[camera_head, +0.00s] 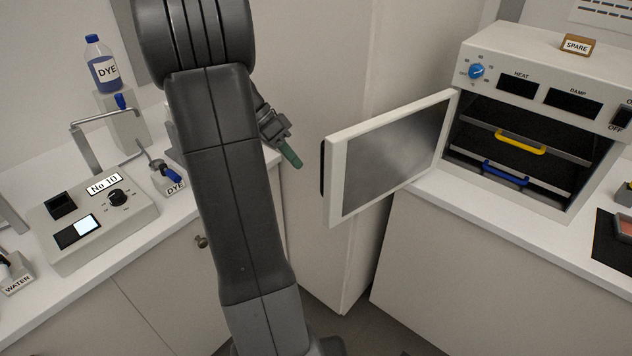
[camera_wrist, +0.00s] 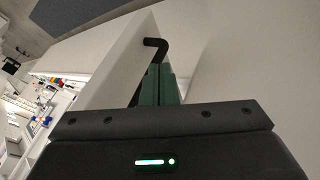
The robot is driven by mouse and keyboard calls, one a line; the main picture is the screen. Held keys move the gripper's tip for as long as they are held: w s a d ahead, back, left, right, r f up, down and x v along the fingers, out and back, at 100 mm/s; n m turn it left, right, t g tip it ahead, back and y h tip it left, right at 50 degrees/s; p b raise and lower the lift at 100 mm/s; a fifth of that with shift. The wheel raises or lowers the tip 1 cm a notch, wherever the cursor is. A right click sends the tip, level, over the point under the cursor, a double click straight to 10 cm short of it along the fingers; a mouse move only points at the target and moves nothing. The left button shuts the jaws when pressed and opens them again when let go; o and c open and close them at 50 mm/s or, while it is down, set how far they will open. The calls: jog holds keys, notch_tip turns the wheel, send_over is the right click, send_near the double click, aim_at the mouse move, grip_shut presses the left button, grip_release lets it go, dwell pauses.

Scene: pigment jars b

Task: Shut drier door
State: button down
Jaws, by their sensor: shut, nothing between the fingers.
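The drier (camera_head: 540,110) stands on the right-hand counter, with two racks inside that have a yellow handle and a blue handle. Its door (camera_head: 390,155) is white-framed with a dark window and stands wide open, swung out to the left past the counter edge. A black handle (camera_head: 322,168) is on the door's outer side near its free edge. My gripper (camera_head: 296,163) is shut and empty, just left of the door's free edge and apart from it in the head view. In the wrist view the green fingertips (camera_wrist: 158,72) point toward the black handle (camera_wrist: 156,45) and the white door (camera_wrist: 125,60).
A SPARE block (camera_head: 577,45) stands on top of the drier. The left counter (camera_head: 60,315) holds a control box (camera_head: 92,215), a DYE bottle (camera_head: 103,65) and a bent metal stand (camera_head: 85,145). A tall pale cabinet panel (camera_head: 335,70) stands behind the door.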

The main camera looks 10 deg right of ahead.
jog(key=s+d+f+p, duration=0.2)
jog(key=s+d+f, duration=0.2)
jog(key=s, duration=0.1)
jog(key=shift+s+d+f, duration=0.15)
jog(key=shift+d, duration=0.15)
